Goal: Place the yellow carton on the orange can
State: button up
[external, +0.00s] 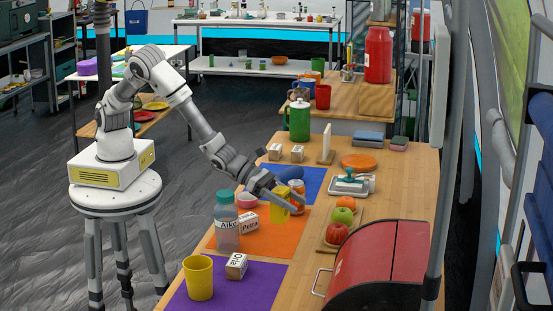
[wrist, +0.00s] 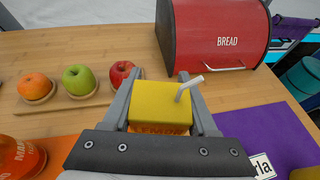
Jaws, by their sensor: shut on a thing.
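The yellow carton (external: 279,208) is between the fingers of my gripper (external: 285,199), over the orange mat. In the wrist view the carton (wrist: 160,102) shows its yellow top with a white straw, and my gripper (wrist: 158,80) has one finger on each side of it. I cannot tell whether its base touches the mat. The orange can (external: 297,194) stands just behind and to the right of the carton, apart from the gripper. The can also shows in the wrist view (wrist: 20,156), cut off at the lower left edge.
A clear bottle (external: 227,228) and a small white box (external: 248,221) stand left of the carton. A board with fruit (external: 334,241) and a red bread box (external: 375,270) lie to the right. A yellow cup (external: 198,278) stands on the purple mat (external: 258,285) in front.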

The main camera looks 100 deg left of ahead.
jog(key=s+a+r+m+g+h+b, duration=0.3)
jog(key=s+a+r+m+h, duration=0.35)
jog(key=a+r, duration=0.5)
jog(key=w+a+f+b, duration=0.2)
jog(key=w+a+f, duration=0.3)
jog(key=a+f, duration=0.3)
jog(key=shift+w+a+f, duration=0.25)
jog(key=shift+a+f, duration=0.1)
jog(key=shift+f, duration=0.35)
jog(key=shift+f+b, duration=0.2)
jog(key=shift+b, duration=0.2)
jog(key=o, duration=1.3)
